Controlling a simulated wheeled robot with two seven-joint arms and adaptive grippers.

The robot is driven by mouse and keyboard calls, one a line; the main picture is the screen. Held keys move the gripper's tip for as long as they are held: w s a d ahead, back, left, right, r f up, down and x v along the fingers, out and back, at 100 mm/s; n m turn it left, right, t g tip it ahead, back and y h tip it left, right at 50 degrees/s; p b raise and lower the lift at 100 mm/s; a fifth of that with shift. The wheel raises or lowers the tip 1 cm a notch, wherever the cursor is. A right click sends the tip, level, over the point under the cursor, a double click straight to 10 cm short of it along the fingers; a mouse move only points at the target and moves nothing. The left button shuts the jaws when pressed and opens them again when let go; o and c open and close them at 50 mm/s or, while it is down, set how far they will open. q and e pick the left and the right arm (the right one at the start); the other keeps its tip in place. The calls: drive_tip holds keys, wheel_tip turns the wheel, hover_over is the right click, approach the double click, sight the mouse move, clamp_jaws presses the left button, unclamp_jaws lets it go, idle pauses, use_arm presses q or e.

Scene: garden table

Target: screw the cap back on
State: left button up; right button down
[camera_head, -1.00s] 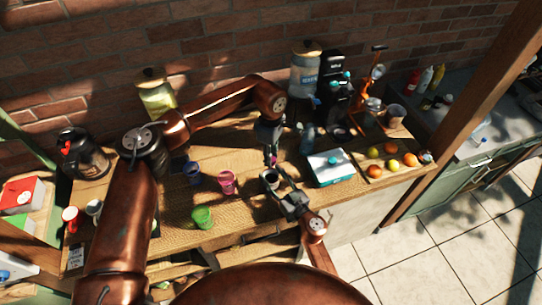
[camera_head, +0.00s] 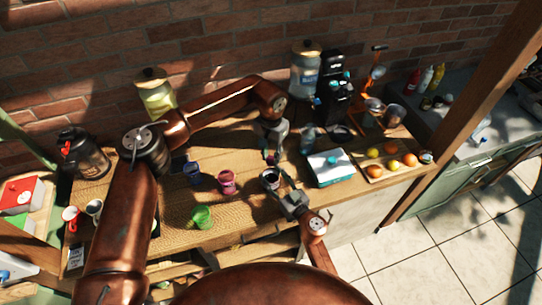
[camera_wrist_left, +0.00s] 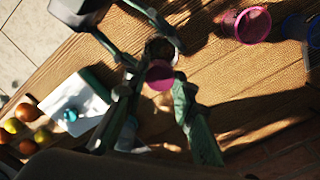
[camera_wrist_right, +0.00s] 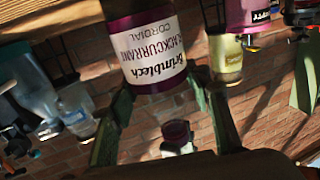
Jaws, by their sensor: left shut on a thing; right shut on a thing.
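A cordial bottle (camera_head: 270,179) with a purple body and white label stands at the table's front edge. My right gripper (camera_head: 284,191) is shut on it. The bottle (camera_wrist_right: 155,50) shows upside down in the right wrist view, its label reading blackcurrant cordial. My left gripper (camera_head: 271,159) is shut on the purple cap (camera_wrist_left: 160,75), which is between its fingertips. The cap (camera_wrist_right: 176,131) shows beyond the bottle's top in the right wrist view, apart from it. In the left wrist view the dark round bottle mouth (camera_wrist_left: 160,49) shows behind the cap, partly hidden by it.
A pink cup (camera_head: 227,182), a green cup (camera_head: 202,217) and a blue cup (camera_head: 192,172) stand left of the bottle. A white and teal box (camera_head: 331,167) stands close on its right, with fruit on a board (camera_head: 380,178) beyond it.

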use_arm(q)
drive_tip(key=shift+w, duration=0.1)
drive_tip(key=o, duration=0.7)
drive_tip(key=shift+r, duration=0.1)
drive_tip(key=shift+r, duration=2.15)
drive_tip(key=shift+d, duration=0.15)
drive_tip(key=shift+c, duration=0.4)
